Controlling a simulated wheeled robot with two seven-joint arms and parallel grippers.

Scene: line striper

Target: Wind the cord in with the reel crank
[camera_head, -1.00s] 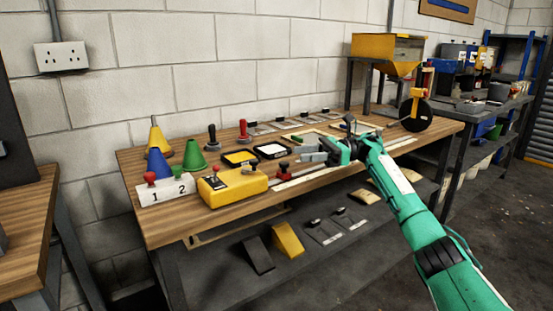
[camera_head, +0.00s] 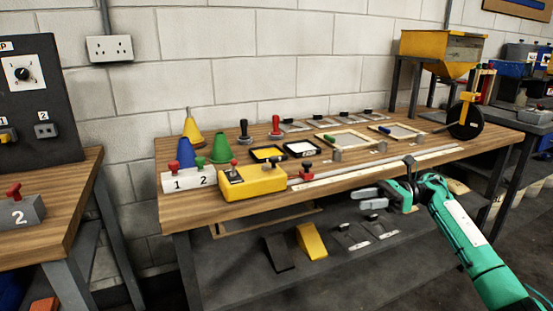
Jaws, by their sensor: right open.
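A yellow box (camera_head: 252,184) that may be the cord reel sits near the front edge of the wooden workbench (camera_head: 345,182). A small dark fitting (camera_head: 235,173) shows on its top; I cannot tell whether this is the crank. A long pale strip or rail (camera_head: 400,163) runs right from the box, with a red-knobbed block (camera_head: 307,171) near its left end. I cannot make out the cord. My right gripper (camera_head: 369,198) is open and empty at the bench's front edge, to the right of the box and apart from it. My left gripper is out of view.
A white block marked 1 and 2 (camera_head: 189,181) and several cones stand left of the box. Behind are paint trays (camera_head: 267,154), stamps and framed screens (camera_head: 348,140). A black wheel (camera_head: 466,119) and yellow hopper (camera_head: 440,47) are at right. Wedges (camera_head: 311,242) lie on the lower shelf.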

